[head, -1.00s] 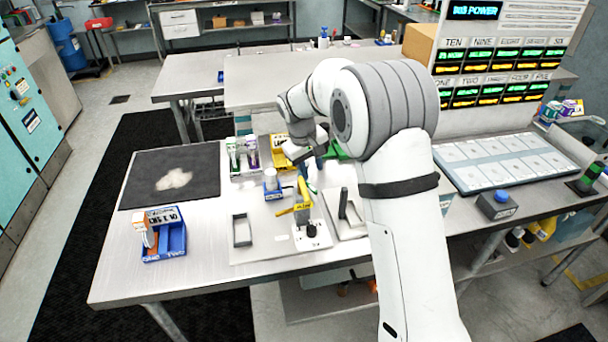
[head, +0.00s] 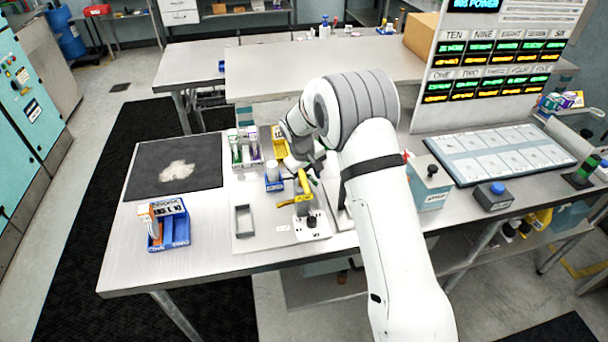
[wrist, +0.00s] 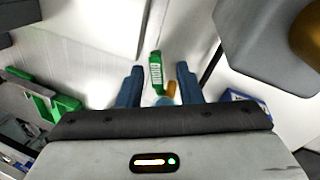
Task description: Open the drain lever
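A fixture with a yellow upright part (head: 303,185) and a white base with black knobs (head: 312,222) stands near the front of the table in the head view. I cannot tell for sure which part is the drain lever. My gripper (head: 317,164) is just behind and above the yellow part. In the wrist view my gripper (wrist: 160,88) has its two blue fingers apart. A green piece with a white label (wrist: 156,72) shows between and beyond the fingertips, with a small orange piece (wrist: 171,88) beside it. I see no contact with either.
A blue bin (head: 175,230), a dark mat (head: 150,180), a rack of tubes (head: 245,150) and an empty grey frame (head: 243,221) lie left of the gripper. A pale box with a black knob (head: 428,190) stands to the right.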

